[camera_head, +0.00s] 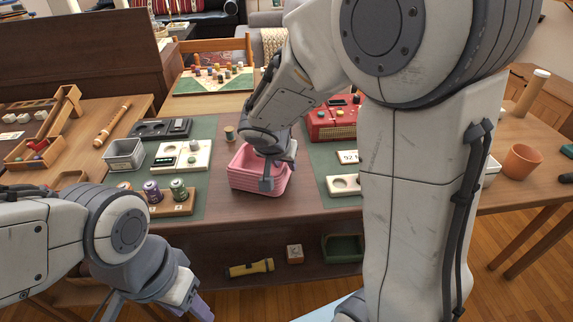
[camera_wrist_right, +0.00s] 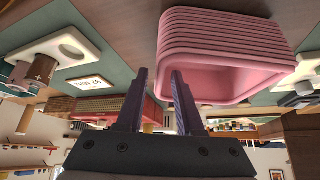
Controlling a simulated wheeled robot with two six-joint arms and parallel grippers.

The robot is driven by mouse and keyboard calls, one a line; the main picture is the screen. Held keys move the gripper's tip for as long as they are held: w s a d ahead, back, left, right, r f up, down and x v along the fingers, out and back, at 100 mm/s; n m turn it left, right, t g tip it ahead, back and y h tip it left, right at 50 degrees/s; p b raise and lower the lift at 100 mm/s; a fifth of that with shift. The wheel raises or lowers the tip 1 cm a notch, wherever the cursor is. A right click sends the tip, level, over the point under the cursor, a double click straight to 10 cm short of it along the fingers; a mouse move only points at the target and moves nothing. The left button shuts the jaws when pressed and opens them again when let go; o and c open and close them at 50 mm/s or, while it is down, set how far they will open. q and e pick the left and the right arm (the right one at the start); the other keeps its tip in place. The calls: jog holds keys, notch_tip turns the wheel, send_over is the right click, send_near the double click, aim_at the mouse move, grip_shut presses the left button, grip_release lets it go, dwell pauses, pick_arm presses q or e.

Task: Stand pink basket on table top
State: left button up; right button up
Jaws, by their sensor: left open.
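The pink basket (camera_head: 243,182) has ribbed walls and is upright at the middle of the table top (camera_head: 215,205). It also fills the upper right of the right wrist view (camera_wrist_right: 225,45). My right gripper (camera_head: 278,172) reaches down over its near right side and hides part of it. Whether the basket's bottom touches the table is hard to tell. My left gripper (camera_head: 150,308) is open and empty, low at the left, in front of the table.
A red radio (camera_head: 328,122) and a number card (camera_head: 348,157) stand right. A flashlight (camera_head: 250,268) lies on the shelf below.

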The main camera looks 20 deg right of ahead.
jog(key=p+v, duration=0.1)
jog(key=v, duration=0.6)
jog(key=s+a+f+n+g+y, duration=0.2)
jog(key=s+a+n, duration=0.5)
jog(key=s, duration=0.4)
jog(key=s+a+f+n+g+y, duration=0.2)
jog(key=s+a+n, duration=0.5)
jog(key=s, duration=0.4)
jog(key=shift+s+n+g+y, duration=0.2)
jog(key=shift+n+g+y, duration=0.3)
jog(key=shift+n+g, duration=0.1)
jog(key=shift+d, duration=0.1)
